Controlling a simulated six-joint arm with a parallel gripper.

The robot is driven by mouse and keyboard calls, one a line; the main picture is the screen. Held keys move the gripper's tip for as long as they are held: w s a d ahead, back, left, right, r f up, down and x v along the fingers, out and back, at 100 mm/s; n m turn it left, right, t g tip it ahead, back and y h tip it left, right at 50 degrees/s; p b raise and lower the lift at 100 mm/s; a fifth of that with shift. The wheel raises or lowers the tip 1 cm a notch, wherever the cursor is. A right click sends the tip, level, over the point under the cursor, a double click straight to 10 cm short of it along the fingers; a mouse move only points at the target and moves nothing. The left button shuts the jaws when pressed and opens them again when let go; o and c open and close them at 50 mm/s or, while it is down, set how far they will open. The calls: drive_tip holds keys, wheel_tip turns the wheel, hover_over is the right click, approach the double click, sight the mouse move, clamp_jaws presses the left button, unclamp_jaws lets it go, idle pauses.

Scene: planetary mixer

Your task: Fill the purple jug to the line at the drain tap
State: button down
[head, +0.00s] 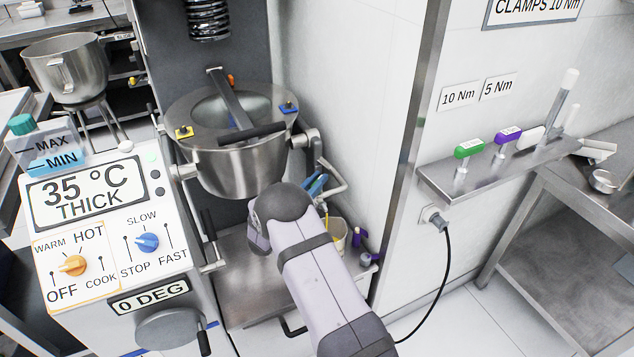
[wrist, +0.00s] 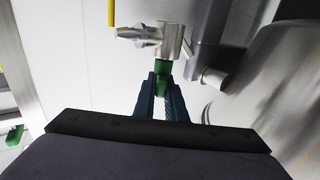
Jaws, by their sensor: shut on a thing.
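My gripper (wrist: 160,90) has its two blue fingers closed on a green handle (wrist: 163,68) in the wrist view. The green handle joins a metal tap body (wrist: 170,38). In the head view my gripper (head: 316,184) is just right of and below the steel mixer bowl (head: 240,165), partly hidden by my arm. Purple parts (head: 358,237) show low behind my arm, beside a pale container (head: 338,232). They may belong to the purple jug, but I cannot make out its whole shape, its line or any liquid level.
The mixer control panel (head: 110,235) stands at the left and reads 35 °C, thick, 0 deg. A wall shelf (head: 490,170) at the right carries green- and purple-handled tools. A black cable (head: 450,290) hangs from a wall socket. A steel bench (head: 570,215) stands at far right.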

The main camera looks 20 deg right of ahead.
drive_tip(key=m+g+b, duration=0.1)
drive_tip(key=m+g+h+b, duration=0.1)
drive_tip(key=g+b, duration=0.1)
drive_tip(key=m+g+h+b, duration=0.1)
drive_tip(key=shift+f+m+g+b, duration=0.3)
drive_tip(key=shift+g, duration=0.1)
drive_tip(key=m+g+b, duration=0.1)
drive_tip(key=g+b, duration=0.2)
drive_tip(key=shift+m+h, duration=0.4)
drive_tip(key=shift+r+m+g+b, duration=0.1)
drive_tip(key=shift+m+g+b, duration=0.4)
drive_tip(key=shift+b, duration=0.55)
drive_tip(key=shift+r+m+g+b, duration=0.25)
drive_tip(key=shift+m+g+b, duration=0.05)
drive_tip(key=shift+g+b, duration=0.5)
drive_tip(key=c, duration=1.8)
unclamp_jaws()
wheel_tip(320, 180, up, 10)
drive_tip(key=shift+r+p, duration=0.1)
drive_tip(key=shift+p, duration=0.75)
